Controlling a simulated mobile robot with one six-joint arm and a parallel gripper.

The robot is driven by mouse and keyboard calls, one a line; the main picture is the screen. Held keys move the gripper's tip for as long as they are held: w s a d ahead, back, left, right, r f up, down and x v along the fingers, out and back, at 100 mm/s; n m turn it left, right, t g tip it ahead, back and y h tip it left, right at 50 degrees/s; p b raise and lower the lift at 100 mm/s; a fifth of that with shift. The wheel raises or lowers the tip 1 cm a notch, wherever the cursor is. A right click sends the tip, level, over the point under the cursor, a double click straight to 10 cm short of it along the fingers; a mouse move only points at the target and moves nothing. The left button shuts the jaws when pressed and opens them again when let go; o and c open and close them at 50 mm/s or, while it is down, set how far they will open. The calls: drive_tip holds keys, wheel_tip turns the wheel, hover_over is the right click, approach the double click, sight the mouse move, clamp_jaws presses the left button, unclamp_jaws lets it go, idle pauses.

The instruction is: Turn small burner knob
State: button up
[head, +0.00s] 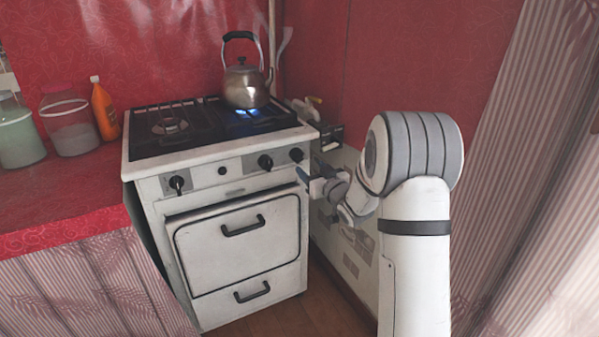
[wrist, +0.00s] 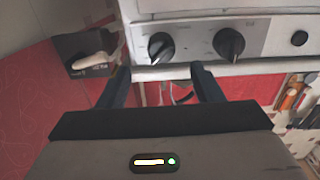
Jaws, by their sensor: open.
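The white stove (head: 150,160) has several black knobs on its front panel. The rightmost knob (head: 296,155) and the knob beside it (head: 265,162) are near my gripper (head: 311,172). Another knob (head: 177,184) is at the left end, with a small round button (head: 222,171) between. No label shows clearly which knob is for the small burner. In the wrist view, my open gripper (wrist: 160,70) has its dark fingers spread below the end knob (wrist: 161,47), apart from it. The neighbouring knob (wrist: 229,43) lies right of the fingers. My gripper is empty.
A kettle (head: 246,88) stands over a lit blue flame (head: 248,112) on the right burner. The left burner (head: 169,125) is bare. A dark holder (head: 332,135) is on the wall beside the stove. Jars (head: 70,128) and an orange bottle (head: 104,112) stand on the red counter (head: 60,205).

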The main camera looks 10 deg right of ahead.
sight(301, 160)
drive_tip(key=b+x, duration=0.1)
drive_tip(key=x, duration=0.7)
drive_tip(key=shift+a, duration=0.1)
drive_tip(key=shift+s+r, duration=0.1)
drive_tip(key=c, duration=1)
